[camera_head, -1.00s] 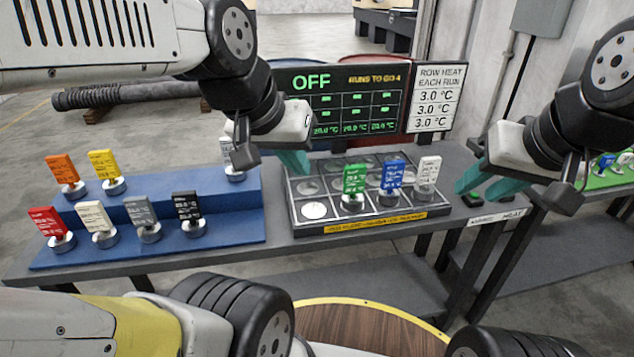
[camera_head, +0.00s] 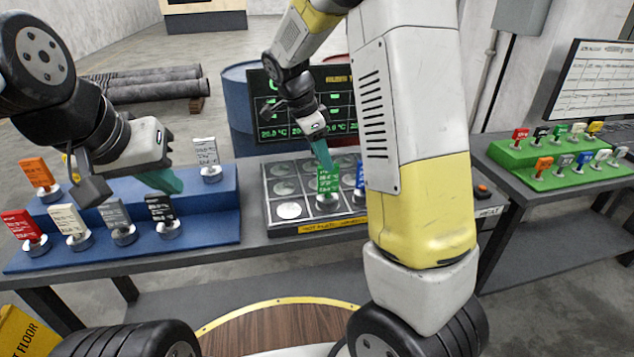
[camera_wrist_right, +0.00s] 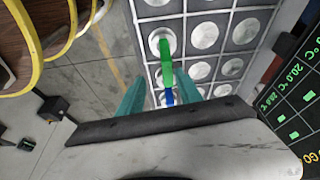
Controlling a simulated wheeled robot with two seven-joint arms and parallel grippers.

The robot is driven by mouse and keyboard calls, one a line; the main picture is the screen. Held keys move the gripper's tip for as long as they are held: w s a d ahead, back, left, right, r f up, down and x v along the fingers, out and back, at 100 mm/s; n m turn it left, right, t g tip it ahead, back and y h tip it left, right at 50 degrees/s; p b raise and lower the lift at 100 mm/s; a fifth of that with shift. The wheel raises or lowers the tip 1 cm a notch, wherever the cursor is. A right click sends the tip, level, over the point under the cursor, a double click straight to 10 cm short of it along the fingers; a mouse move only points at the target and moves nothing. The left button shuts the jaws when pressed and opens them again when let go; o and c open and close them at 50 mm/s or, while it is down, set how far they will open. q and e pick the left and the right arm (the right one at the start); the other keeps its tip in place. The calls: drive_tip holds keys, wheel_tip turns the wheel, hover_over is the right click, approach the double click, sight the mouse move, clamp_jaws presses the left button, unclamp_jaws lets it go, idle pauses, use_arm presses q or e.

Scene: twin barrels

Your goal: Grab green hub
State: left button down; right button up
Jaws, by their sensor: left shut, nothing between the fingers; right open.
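The green hub (camera_head: 327,184) is a small green tag with white print on a round metal base. It stands in the front row of the metal tray (camera_head: 290,229). My right gripper (camera_head: 325,160) is just above and behind it, pointing down. In the right wrist view the green hub (camera_wrist_right: 167,55) shows just beyond and between the open teal fingers (camera_wrist_right: 163,95); I cannot tell whether they touch it. My left gripper (camera_head: 165,183) is shut and empty over the blue stepped stand, near the black tag.
A blue hub (camera_head: 359,186) stands right beside the green one, partly hidden by my right arm. The blue stand (camera_head: 205,228) holds orange, red, white, grey and black tags. A green rack (camera_head: 545,177) with several tags stands on the right table. A display stands behind the tray.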

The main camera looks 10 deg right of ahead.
sight(332, 191)
drive_tip(key=shift+w+a+f+m+h, duration=0.1)
drive_tip(key=shift+w+f+m+h, duration=0.2)
drive_tip(key=shift+w+f+m, duration=0.3)
drive_tip(key=x, duration=0.8)
drive_tip(key=shift+r, duration=0.1)
drive_tip(key=shift+c, duration=0.4)
clamp_jaws()
idle(0.4)
